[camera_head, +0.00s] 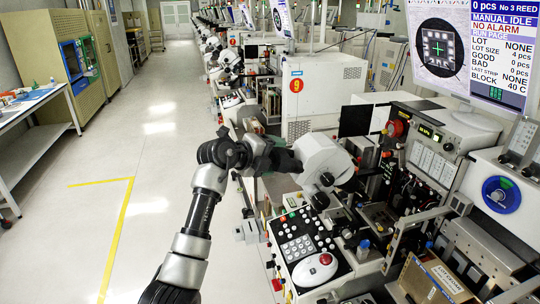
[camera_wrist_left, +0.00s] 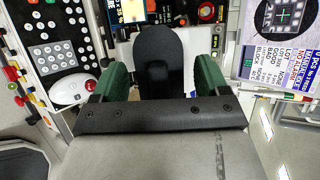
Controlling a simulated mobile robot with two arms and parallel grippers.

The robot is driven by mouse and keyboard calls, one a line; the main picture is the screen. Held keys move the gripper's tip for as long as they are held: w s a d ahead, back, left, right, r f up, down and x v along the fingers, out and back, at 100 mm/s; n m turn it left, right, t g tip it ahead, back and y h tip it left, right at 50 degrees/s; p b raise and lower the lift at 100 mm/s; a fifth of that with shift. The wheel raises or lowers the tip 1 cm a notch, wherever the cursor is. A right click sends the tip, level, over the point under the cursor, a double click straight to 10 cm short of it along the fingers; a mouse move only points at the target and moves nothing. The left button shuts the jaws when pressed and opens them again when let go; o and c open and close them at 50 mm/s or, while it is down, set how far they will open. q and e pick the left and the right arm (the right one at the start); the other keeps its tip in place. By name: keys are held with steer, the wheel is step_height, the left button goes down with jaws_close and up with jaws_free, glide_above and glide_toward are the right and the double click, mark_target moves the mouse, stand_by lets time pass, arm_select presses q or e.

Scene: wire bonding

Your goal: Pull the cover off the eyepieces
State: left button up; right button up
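The black cover (camera_wrist_left: 158,65) appears in the left wrist view as a long rounded dark piece. It lies between the two green fingers of my left gripper (camera_wrist_left: 155,85), with a gap on each side. The gripper is open. In the head view my left gripper (camera_head: 268,152) is at the eyepiece side of the white microscope (camera_head: 323,158). The dark cover there (camera_head: 287,160) blends with the gripper, so its edges are hard to tell. The eyepieces themselves are hidden. My right gripper is not in view.
A keypad panel (camera_head: 297,243) and a white mouse-like controller with a red button (camera_head: 316,269) lie below the microscope. The bonding machine (camera_head: 435,165) and a monitor (camera_head: 470,45) stand to the right. The floor aisle (camera_head: 150,150) on the left is clear.

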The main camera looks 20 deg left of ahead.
arm_select(q)
steer(key=c, duration=0.9)
steer(key=shift+a, duration=0.15)
steer(key=shift+s+a+r+p, duration=0.3)
steer(key=shift+s+a+p, duration=0.05)
steer(key=shift+a+p, duration=0.1)
steer(key=shift+s+a+r+p, duration=0.4)
steer(key=shift+s+a, duration=0.1)
steer(key=shift+a, duration=0.15)
steer(key=shift+s+a+r+p, duration=0.25)
steer(key=shift+s+a+p, duration=0.2)
steer(key=shift+a, duration=0.2)
